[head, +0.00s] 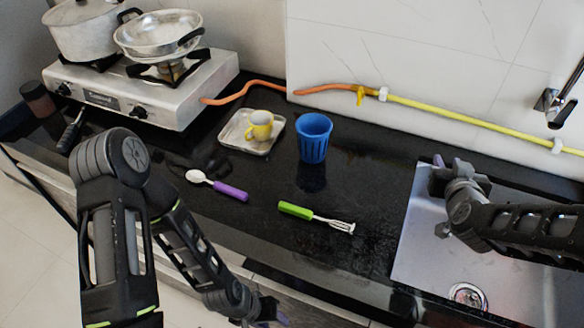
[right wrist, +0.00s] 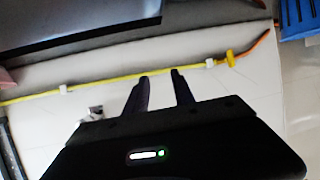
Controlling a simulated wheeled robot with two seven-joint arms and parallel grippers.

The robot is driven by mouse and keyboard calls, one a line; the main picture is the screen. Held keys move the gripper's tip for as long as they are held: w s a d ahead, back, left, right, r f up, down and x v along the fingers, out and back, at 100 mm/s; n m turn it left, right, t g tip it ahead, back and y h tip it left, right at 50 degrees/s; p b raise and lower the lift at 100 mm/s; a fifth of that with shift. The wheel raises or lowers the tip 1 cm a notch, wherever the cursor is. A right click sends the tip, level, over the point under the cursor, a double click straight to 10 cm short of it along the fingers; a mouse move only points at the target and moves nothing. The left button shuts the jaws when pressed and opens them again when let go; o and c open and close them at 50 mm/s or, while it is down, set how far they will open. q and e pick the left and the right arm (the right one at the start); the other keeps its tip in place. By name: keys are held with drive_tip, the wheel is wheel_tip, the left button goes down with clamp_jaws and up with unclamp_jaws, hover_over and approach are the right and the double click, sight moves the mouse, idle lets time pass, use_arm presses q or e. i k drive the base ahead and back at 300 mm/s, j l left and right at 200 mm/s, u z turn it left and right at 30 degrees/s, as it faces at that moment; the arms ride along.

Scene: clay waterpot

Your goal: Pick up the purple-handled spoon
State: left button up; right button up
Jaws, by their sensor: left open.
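The purple-handled spoon (head: 228,190) lies on the black counter left of centre in the head view. Its pale bowl points left and its purple handle points right. My left gripper (head: 274,316) is at the bottom edge of the head view, in front of the counter and well apart from the spoon. It is open, though its fingers show only partly. My right gripper (head: 445,163) is over the sink's back left corner, far right of the spoon. In the right wrist view its two fingers (right wrist: 160,75) stand apart with nothing between them.
A green-handled utensil (head: 297,210) lies right of the spoon. A blue cup (head: 313,135) and a tray (head: 274,142) with a yellow mug (head: 259,126) stand behind. A stove (head: 190,90) with pots is back left. The sink (head: 410,255) is at right.

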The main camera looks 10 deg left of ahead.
sight(195, 176)
drive_tip(key=k+j, duration=0.1)
drive_tip(key=k, duration=0.35)
drive_tip(key=k+j, duration=0.15)
drive_tip(key=k, duration=0.35)
